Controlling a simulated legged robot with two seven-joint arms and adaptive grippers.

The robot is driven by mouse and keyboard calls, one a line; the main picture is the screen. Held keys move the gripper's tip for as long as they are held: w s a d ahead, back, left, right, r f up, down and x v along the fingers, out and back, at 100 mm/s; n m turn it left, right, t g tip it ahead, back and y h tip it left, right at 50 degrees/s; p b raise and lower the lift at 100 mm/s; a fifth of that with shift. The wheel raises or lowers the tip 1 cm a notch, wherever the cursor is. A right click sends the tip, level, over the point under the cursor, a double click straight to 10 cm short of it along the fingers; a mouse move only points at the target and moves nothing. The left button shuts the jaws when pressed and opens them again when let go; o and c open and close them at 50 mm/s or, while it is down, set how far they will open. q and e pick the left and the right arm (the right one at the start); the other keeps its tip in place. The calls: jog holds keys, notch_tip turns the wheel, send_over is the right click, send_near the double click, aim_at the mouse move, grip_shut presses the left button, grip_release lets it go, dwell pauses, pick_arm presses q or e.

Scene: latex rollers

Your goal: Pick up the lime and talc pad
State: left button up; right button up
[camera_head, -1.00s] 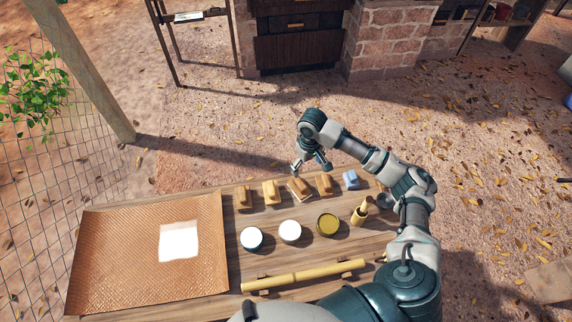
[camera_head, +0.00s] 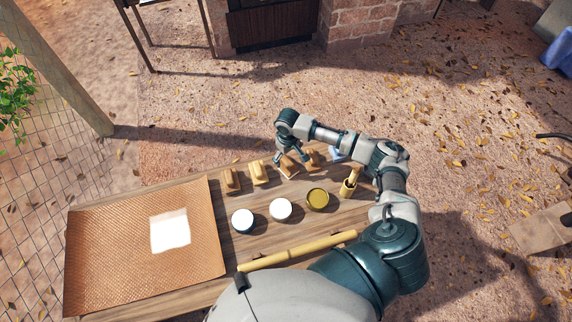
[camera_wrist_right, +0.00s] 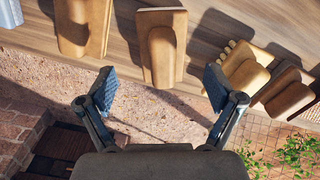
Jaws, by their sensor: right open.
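Several wooden pads with raised grips stand in a row along the far edge of the wooden table; I cannot tell which is the lime and talc pad. My right gripper (camera_head: 291,158) is open at the third pad (camera_head: 288,168) from the left, partly hiding it. In the right wrist view this pad (camera_wrist_right: 161,45) lies between and beyond the two open fingertips (camera_wrist_right: 158,88), with nothing held. A pad with small pegs (camera_wrist_right: 245,68) and another pad (camera_wrist_right: 288,92) are to its right there; one more pad (camera_wrist_right: 80,25) is to its left. My left gripper is out of view.
A light blue block (camera_head: 337,154) ends the row. Two white-filled bowls (camera_head: 243,220) (camera_head: 280,209), a yellow-filled bowl (camera_head: 317,198) and a wooden pot with a tool (camera_head: 349,186) stand nearer. A bamboo rod (camera_head: 300,250) lies in front. A woven mat (camera_head: 110,230) with a white sheet (camera_head: 170,230) covers the left.

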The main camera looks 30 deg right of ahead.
aim_at(286, 160)
notch_tip(286, 160, down, 5)
jog(key=shift+w+a+r, duration=0.15)
jog(key=c, duration=1.4)
jog(key=shift+o, duration=0.2)
notch_tip(286, 160, up, 10)
jog(key=shift+r, duration=0.1)
jog(key=o, duration=0.7)
jog(key=c, duration=0.4)
